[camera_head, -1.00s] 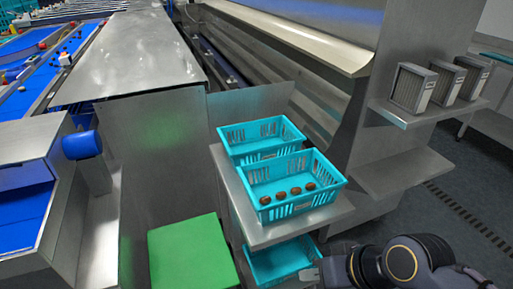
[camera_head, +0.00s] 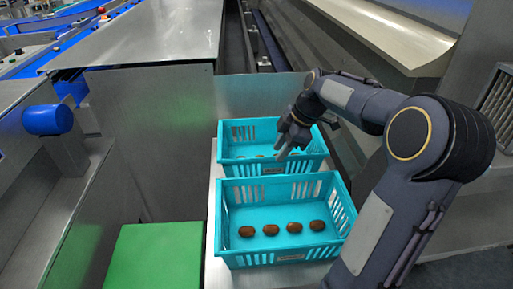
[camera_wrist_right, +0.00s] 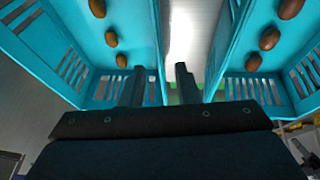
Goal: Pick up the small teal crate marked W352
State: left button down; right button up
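Two small teal crates sit one behind the other on a metal shelf: a near crate (camera_head: 286,262) and a far crate (camera_head: 233,170). Each has a small label on its near side, too small to read, so I cannot tell which is W352. My right gripper (camera_head: 281,156) points down over the far crate, near its front side. In the right wrist view its two fingers (camera_wrist_right: 160,85) stand apart with nothing held. There, one teal crate (camera_wrist_right: 147,25) is on the left and another (camera_wrist_right: 215,50) on the right, with a bright gap between. My left gripper is not in view.
Brown dates (camera_head: 270,230) lie in the near crate, and a few show in the far one. A green block (camera_head: 158,258) stands left of the metal shelf (camera_head: 212,235). A metal-topped cabinet (camera_head: 150,35) is behind left, and a sloped metal chute (camera_head: 400,40) behind right.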

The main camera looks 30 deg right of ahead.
aim_at(270, 162)
jog(key=x, duration=0.7)
jog(key=shift+f, duration=0.2)
grip_shut()
jog(key=shift+w, duration=0.1)
